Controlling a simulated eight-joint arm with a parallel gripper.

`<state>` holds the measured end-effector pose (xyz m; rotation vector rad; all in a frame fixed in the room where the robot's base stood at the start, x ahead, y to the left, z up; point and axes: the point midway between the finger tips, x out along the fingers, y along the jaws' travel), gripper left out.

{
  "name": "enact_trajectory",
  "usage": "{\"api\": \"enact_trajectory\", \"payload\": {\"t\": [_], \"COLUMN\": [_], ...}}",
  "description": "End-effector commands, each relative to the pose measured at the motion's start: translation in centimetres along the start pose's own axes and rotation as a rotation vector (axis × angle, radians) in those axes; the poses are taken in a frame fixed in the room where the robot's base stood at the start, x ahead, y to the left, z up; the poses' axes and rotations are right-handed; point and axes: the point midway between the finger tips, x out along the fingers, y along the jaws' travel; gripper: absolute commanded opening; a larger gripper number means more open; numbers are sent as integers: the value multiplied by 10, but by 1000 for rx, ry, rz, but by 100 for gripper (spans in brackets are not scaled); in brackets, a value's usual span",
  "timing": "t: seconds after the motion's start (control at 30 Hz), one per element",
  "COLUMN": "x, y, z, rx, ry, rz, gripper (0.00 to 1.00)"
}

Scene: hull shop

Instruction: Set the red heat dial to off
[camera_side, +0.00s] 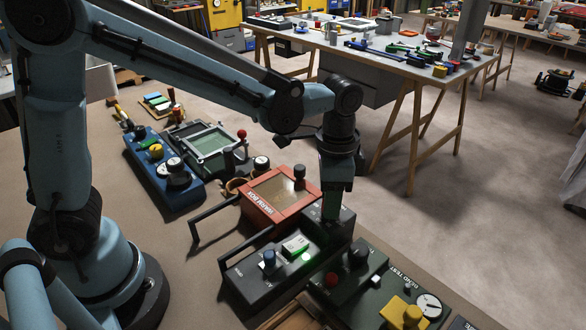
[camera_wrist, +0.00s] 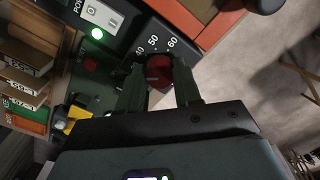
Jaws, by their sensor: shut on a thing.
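The red heat dial (camera_wrist: 158,66) is on a black control box, with the marks 40, 50 and 60 printed around it in the wrist view. My gripper (camera_wrist: 159,80) is shut on the dial, one dark green finger on each side. In the side view my gripper (camera_side: 333,218) points down onto the far end of the black box (camera_side: 245,272), and the dial is hidden there. The dial's pointer and any off mark cannot be made out.
A dark green unit with a red knob (camera_side: 331,280) stands close on the right.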

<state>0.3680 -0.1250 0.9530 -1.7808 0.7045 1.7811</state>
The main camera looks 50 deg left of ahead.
Motion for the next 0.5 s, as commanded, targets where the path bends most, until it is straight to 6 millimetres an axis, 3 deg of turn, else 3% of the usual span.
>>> {"api": "enact_trajectory", "payload": {"t": [0.5], "x": [-1], "y": [0], "z": [0], "rx": [-476], "ry": [0], "rz": [0], "gripper": [3]}}
